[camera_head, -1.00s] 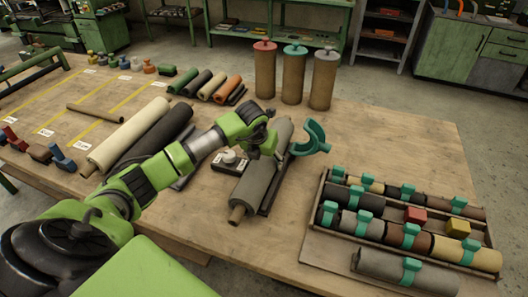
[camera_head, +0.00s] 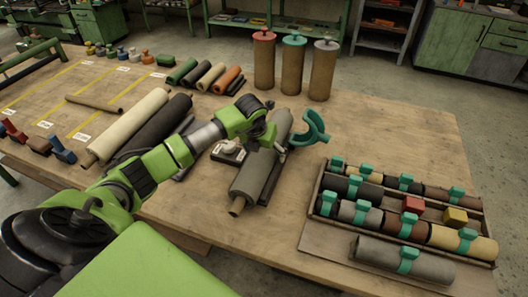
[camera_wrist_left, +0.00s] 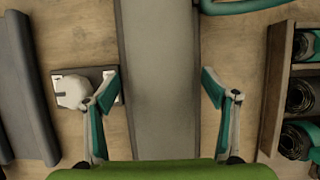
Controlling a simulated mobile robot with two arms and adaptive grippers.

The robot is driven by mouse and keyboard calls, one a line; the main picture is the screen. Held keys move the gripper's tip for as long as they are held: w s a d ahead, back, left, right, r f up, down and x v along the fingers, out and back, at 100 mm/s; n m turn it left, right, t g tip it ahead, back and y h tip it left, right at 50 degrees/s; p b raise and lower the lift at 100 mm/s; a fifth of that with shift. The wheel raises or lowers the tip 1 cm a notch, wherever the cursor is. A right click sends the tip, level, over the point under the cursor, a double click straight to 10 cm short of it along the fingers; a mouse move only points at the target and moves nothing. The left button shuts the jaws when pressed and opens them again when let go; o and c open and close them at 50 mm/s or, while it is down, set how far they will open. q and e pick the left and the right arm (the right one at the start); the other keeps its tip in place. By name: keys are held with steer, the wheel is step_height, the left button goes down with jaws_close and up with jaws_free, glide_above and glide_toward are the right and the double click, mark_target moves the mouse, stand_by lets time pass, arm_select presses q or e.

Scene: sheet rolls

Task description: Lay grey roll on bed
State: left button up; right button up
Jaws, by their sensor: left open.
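A long grey roll (camera_head: 250,180) with a tan core end lies at an angle in the middle of the table. A dark flat piece (camera_head: 273,180) runs along its right side; I cannot tell whether the roll rests on it. My left gripper (camera_head: 262,138) is over the roll's upper part and partly hides it. In the left wrist view the open fingers (camera_wrist_left: 161,82) stand on either side of the grey roll (camera_wrist_left: 160,40), with gaps between. No bed is clearly identifiable. My right gripper is not in view.
A small white-topped device (camera_head: 229,152) sits left of the roll; a teal curved holder (camera_head: 311,130) stands to its right. A rack (camera_head: 312,203) of teal-banded rolls is at right. Cream (camera_head: 128,125) and black rolls lie left. Bare table lies behind the rack.

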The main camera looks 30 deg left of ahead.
arm_select(q)
steer(key=b+v, duration=0.2)
steer(key=v, duration=1)
steer(key=shift+s+r, duration=0.1)
